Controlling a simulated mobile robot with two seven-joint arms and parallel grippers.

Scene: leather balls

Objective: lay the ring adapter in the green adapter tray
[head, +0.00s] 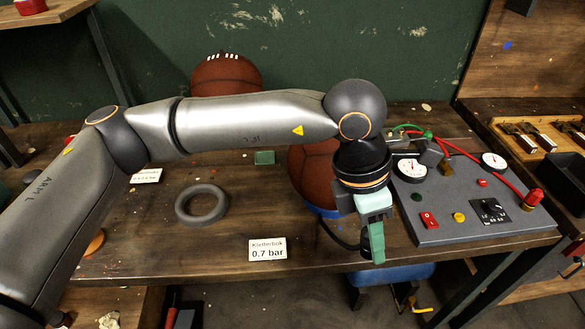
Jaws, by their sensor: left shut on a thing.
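My left gripper (376,254) points down near the table's front edge, between the basketball and the gauge panel. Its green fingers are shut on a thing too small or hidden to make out. A black hose curves close beside the fingers; I cannot tell whether it touches them. I cannot make out the ring adapter for certain. A thick grey ring (202,204) lies flat on the table, left of centre. My right gripper is out of view.
The basketball (312,178) is partly hidden by my left arm. The gauge panel (468,215) with red hose fills the table's right side. An American football (226,75) is at the back. A "0.7 bar" card (267,249) stands in front. Table between ring and card is clear.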

